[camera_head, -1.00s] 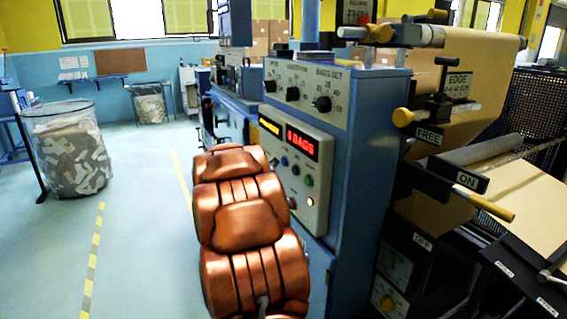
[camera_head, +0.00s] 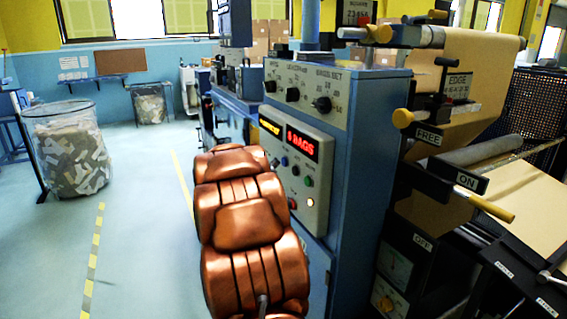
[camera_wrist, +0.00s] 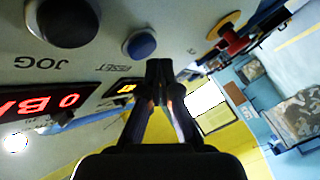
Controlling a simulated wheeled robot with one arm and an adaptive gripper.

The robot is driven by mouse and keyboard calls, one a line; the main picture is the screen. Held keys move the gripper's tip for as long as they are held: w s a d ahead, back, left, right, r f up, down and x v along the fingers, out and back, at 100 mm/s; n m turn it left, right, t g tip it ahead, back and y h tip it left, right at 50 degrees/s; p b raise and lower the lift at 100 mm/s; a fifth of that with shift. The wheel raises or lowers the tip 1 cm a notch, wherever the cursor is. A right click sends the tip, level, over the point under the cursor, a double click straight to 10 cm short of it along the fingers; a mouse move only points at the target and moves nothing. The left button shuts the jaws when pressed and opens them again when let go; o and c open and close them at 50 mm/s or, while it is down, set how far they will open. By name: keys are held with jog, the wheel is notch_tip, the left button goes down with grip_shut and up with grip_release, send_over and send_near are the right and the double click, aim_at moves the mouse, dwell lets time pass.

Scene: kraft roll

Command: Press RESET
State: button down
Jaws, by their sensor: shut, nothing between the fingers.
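I cannot tell how large the gap is; contact is not evident. In the head view my copper-coloured arm hides the gripper.
A dark JOG button (camera_wrist: 68,22) sits beside RESET. A red and yellow knob (camera_wrist: 232,38) stands out on the other side. The red display (camera_head: 302,142) reads 0 BAGS. A wire bin (camera_head: 70,150) stands on open floor at left.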

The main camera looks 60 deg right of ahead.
jog(key=shift+s+d, duration=0.15)
jog(key=shift+d, duration=0.1)
jog(key=shift+s+d+p, duration=0.25)
jog(key=shift+d+p, duration=0.05)
jog(key=shift+d, duration=0.05)
dwell(1.1)
jog(key=shift+w+a+p, duration=0.5)
jog(key=shift+a+p, duration=0.2)
jog(key=shift+p, duration=0.1)
jog(key=shift+w+a+p, duration=0.45)
jog(key=shift+a+p, duration=0.15)
jog(key=shift+a, duration=0.1)
jog(key=shift+w+a+p, duration=0.45)
jog(key=shift+a+p, duration=0.2)
jog(key=shift+a, duration=0.05)
jog(key=shift+w+a+p, duration=0.45)
jog(key=shift+a+p, duration=0.15)
jog(key=shift+a, duration=0.1)
